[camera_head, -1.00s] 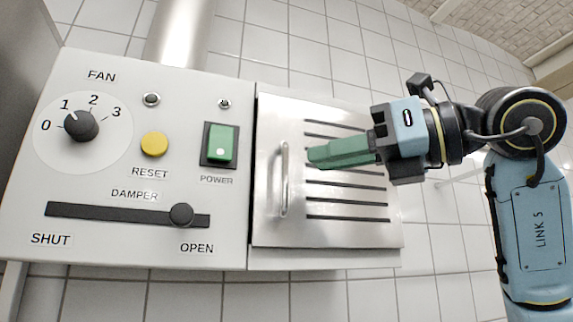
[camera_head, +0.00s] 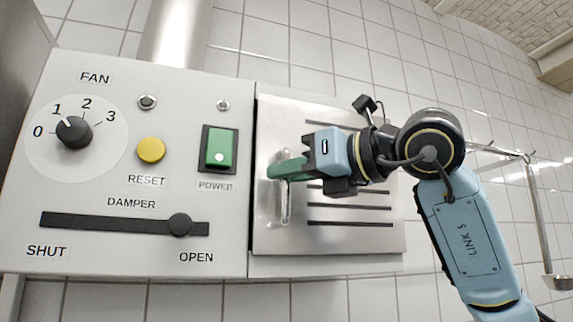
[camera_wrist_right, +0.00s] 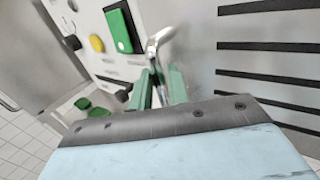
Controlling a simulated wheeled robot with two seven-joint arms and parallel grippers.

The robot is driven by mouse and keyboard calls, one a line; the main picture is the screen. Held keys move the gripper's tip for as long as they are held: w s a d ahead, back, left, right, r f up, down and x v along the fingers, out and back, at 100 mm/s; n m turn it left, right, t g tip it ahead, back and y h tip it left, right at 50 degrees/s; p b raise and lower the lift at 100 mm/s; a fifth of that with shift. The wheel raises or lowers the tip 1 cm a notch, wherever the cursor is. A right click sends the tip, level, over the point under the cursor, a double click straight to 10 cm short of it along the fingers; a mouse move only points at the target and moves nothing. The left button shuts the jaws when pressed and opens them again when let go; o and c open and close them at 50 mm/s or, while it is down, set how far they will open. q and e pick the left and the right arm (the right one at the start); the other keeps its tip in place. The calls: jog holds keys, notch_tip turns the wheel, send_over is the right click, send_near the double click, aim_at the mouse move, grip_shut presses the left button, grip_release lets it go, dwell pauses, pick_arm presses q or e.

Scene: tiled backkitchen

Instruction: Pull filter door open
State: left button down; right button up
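The filter door (camera_head: 370,235) is a silver metal plate with dark horizontal slots, on the right part of the grey panel. It looks shut. Its vertical bar handle (camera_head: 285,215) is near its left edge; the upper part is hidden behind my right gripper (camera_head: 272,172). In the right wrist view the two green fingers of my right gripper (camera_wrist_right: 160,88) are apart, with the handle (camera_wrist_right: 155,52) running between them. I see no clear grip on it. Two small green pieces (camera_wrist_right: 90,107) low in that view look like my left gripper's fingers; their state is unclear.
Left of the door are the fan knob (camera_head: 74,132), the yellow reset button (camera_head: 151,150), the green power switch (camera_head: 220,148) and the damper slider (camera_head: 180,225) near OPEN. A ladle (camera_head: 540,230) hangs at the right.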

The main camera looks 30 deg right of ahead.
jog(key=shift+w+a, duration=0.15)
jog(key=shift+w, duration=0.2)
jog(key=shift+c, duration=0.5)
grip_shut()
